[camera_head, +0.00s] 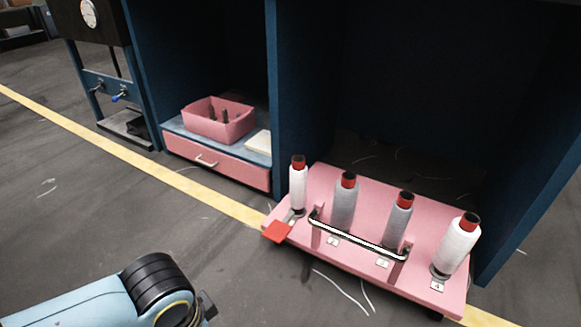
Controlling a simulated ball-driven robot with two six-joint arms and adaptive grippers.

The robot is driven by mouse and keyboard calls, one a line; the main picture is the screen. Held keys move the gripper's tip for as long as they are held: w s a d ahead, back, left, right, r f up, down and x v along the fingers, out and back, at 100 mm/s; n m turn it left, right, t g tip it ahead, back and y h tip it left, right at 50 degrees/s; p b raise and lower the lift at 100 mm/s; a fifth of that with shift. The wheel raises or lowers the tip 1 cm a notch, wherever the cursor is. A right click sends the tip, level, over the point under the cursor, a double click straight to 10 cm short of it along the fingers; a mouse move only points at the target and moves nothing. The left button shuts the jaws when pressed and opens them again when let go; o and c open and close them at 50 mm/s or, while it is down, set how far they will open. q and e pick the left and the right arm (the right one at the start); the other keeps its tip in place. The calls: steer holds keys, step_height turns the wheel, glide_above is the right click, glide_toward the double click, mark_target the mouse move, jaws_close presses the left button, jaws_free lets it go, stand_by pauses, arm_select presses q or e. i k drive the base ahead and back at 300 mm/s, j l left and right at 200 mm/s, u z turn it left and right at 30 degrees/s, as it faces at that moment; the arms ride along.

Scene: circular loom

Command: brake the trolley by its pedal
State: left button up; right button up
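The trolley (330,182) is a low pink platform standing at the mouth of a dark blue bay. It carries upright white and grey yarn cones with red tops. A metal handle bar (350,236) runs along its near side. A flat red pedal (277,231) sticks out at its near left corner; I cannot tell whether it is pressed. Part of my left arm shows at the bottom left, apart from the pedal and nearer to me. No gripper fingers show there. My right arm and gripper are not in view.
Left of the trolley, a blue divider (288,120) separates it from a bay with a pink drawer (215,163) and a pink bin (218,120). A yellow floor line (130,156) runs past the bays. Loose threads lie on the grey floor, which is otherwise open in front.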

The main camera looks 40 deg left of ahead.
mark_target(277, 231)
steer(key=u, duration=1.3)
